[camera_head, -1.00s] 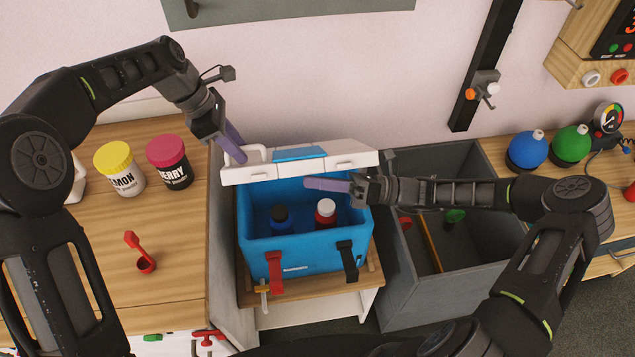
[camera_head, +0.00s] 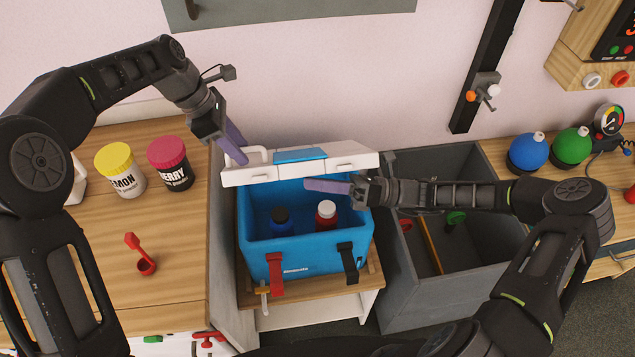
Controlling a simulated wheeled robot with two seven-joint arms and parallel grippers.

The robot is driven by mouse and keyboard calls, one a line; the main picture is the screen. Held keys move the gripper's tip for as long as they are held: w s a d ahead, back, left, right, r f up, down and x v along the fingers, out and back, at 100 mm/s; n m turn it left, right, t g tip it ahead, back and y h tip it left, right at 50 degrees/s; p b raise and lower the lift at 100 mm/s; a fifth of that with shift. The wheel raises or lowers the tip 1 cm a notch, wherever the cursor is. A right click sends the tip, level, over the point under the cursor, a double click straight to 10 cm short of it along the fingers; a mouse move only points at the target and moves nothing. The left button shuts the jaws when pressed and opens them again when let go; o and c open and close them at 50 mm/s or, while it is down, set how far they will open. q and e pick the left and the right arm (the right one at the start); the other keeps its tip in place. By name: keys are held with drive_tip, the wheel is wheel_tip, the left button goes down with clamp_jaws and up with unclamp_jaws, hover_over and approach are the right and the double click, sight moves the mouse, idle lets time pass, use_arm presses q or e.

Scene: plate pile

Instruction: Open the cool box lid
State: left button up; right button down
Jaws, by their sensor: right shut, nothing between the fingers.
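The blue cool box (camera_head: 310,257) stands on a small wooden stand, and its inside shows. Its white lid (camera_head: 300,166) with a blue panel stands raised at the back of the box. Two bottles are inside, one with a black cap (camera_head: 279,215) and one with a white cap (camera_head: 326,209). My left gripper (camera_head: 238,150) is at the lid's left end, by the white handle; whether its fingers are apart is hidden. My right gripper (camera_head: 318,186) is shut and empty, just below the lid's front edge and over the box opening.
A grey bin (camera_head: 440,290) stands right of the box. Blue (camera_head: 528,152) and green (camera_head: 571,150) round bottles stand at far right.

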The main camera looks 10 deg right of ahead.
use_arm(q)
drive_tip(key=v, duration=0.7)
drive_tip(key=shift+r, duration=0.15)
